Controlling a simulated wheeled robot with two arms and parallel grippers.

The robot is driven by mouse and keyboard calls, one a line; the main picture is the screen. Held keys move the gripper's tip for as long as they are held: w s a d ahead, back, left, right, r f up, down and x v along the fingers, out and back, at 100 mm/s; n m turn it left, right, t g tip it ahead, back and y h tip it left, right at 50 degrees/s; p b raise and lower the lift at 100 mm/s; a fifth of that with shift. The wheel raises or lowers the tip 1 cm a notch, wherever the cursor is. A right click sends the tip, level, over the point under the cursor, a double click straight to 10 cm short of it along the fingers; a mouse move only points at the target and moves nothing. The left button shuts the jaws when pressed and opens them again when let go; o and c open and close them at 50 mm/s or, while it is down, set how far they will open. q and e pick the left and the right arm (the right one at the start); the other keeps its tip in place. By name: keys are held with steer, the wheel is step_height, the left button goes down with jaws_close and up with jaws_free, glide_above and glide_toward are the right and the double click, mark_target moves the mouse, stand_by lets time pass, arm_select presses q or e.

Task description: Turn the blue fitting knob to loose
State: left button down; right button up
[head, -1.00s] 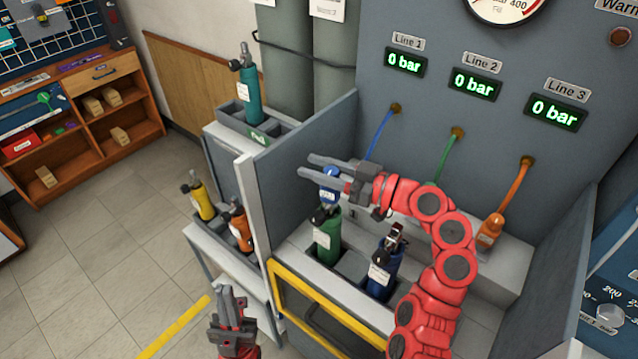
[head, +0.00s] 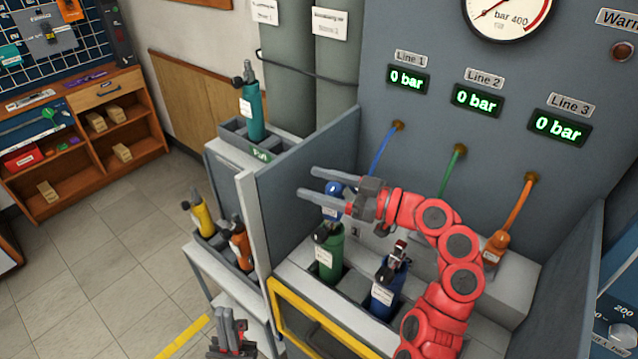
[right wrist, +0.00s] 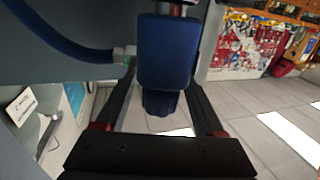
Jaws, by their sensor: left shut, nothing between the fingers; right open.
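The blue fitting (right wrist: 168,50) fills the upper middle of the right wrist view. A darker blue lobed part (right wrist: 162,103), apparently its knob, shows below the wide body. My right gripper (right wrist: 163,100) is open, with one finger on each side of the fitting; contact cannot be told. In the head view the right gripper (head: 311,182) is level at the blue fitting (head: 332,204), which it partly hides. My left gripper (head: 232,328) is shut and empty at the bottom edge, away from the fitting.
A green bottle (head: 328,255) and a dark blue bottle (head: 386,290) stand in the bench close below my right arm. A grey partition (head: 300,190) rises to the left. Blue hose (head: 383,150) runs from the panel. All three line displays (head: 476,100) read 0 bar.

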steer(key=b+v, duration=0.2)
steer(key=v, duration=1)
